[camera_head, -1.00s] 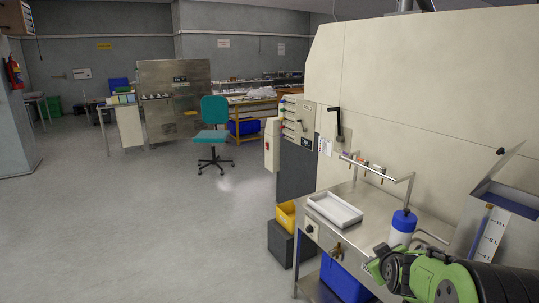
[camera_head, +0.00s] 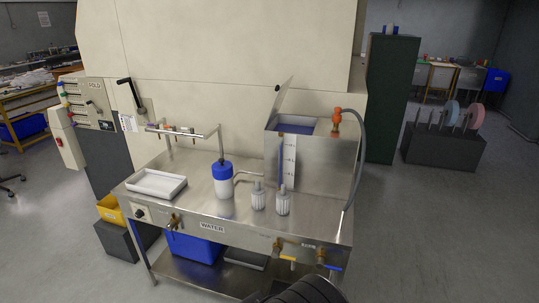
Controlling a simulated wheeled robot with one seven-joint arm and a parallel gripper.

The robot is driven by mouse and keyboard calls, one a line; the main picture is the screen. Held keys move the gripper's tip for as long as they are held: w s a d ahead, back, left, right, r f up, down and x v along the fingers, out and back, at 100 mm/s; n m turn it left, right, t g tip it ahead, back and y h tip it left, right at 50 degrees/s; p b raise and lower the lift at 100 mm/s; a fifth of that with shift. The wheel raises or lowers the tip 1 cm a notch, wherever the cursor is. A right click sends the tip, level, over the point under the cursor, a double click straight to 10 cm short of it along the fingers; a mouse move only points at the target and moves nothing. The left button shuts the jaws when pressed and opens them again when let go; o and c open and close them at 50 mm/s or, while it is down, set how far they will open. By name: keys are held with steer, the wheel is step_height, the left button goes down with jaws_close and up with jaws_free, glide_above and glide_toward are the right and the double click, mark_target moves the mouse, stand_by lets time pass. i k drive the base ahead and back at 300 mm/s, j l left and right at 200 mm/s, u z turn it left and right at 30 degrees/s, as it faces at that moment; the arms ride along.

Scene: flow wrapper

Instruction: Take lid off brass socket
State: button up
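Several small brass fittings sit along the front edge of the steel bench. One brass fitting (camera_head: 175,221) is at the left, beside the WATER label. Another brass fitting (camera_head: 278,246) and a third (camera_head: 320,256) are at the right, with a blue handle below the third. They are too small to tell which is the socket or whether a lid sits on one. My gripper is out of view; only a dark ribbed part of my arm shows at the bottom edge.
The steel bench (camera_head: 240,215) carries a white tray (camera_head: 157,184), a blue-and-white bottle (camera_head: 223,182), two ribbed grey-white pieces and a steel tank (camera_head: 318,160) with its cover raised. A grey hose (camera_head: 360,150) hangs at right. Floor in front is clear.

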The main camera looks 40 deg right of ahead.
mark_target(337, 118)
steer(key=z, duration=0.7)
